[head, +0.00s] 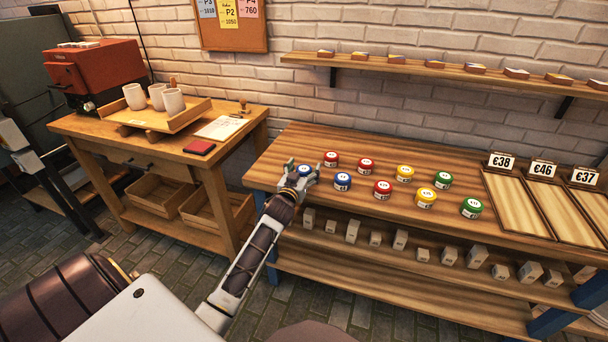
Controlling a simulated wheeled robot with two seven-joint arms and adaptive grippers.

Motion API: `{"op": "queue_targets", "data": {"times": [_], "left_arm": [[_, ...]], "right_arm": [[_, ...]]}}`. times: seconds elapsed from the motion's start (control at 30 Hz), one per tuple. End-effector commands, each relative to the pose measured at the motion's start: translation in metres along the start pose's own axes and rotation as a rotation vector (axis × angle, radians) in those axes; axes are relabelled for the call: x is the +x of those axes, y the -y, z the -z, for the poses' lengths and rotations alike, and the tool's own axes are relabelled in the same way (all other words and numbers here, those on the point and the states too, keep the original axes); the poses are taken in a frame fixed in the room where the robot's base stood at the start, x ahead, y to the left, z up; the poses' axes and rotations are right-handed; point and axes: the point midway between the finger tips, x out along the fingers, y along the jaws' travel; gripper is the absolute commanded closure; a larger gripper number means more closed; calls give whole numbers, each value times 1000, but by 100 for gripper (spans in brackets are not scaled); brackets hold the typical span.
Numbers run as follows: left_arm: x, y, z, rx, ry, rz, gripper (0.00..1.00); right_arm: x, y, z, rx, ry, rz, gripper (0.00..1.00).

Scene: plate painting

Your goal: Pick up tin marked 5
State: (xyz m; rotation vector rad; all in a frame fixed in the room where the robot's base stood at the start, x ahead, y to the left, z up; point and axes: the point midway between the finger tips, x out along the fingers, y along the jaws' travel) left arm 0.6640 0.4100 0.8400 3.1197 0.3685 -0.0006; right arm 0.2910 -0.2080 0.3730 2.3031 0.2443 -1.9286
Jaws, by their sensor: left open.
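Several small round tins with coloured lids and white labels stand in two rows on the wooden bench (285,152). A blue tin (305,170) at the left end sits between the spread fingers of my left gripper (303,180), partly hidden by them. Another blue tin (342,182) stands just to its right. Red tins (331,159), (365,165), (382,190), yellow tins (404,173), (426,198) and green tins (442,180), (471,208) stand farther along. The numbers are too small to read, so I cannot tell which tin is marked 5. My right gripper is not in view.
Wooden panels with price cards (502,161) lie at the bench's right end. A shelf (430,68) runs along the wall above; small grey blocks (352,232) stand on the shelf below. A side table (150,145) at left holds white cups (173,102) and a red booklet (199,147).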

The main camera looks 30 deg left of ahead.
Motion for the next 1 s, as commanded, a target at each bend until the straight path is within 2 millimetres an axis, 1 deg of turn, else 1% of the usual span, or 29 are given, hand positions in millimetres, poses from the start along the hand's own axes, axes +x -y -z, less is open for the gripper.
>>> {"op": "queue_targets", "data": {"times": [0.13, 0.47, 0.57, 0.8, 0.9, 1.0], "left_arm": [[1, 0, 0, 0, 0, 0, 24], [1, 0, 0, 0, 0, 0, 24], [1, 0, 0, 0, 0, 0, 35], [1, 0, 0, 0, 0, 0, 66], [1, 0, 1, 0, -1, 0, 77], [1, 0, 1, 0, -1, 0, 77]], "right_arm": [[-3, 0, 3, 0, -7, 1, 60], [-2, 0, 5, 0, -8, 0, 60], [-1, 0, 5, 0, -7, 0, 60], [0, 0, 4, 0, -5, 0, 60], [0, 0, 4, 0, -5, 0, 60], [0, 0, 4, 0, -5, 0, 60]]}}
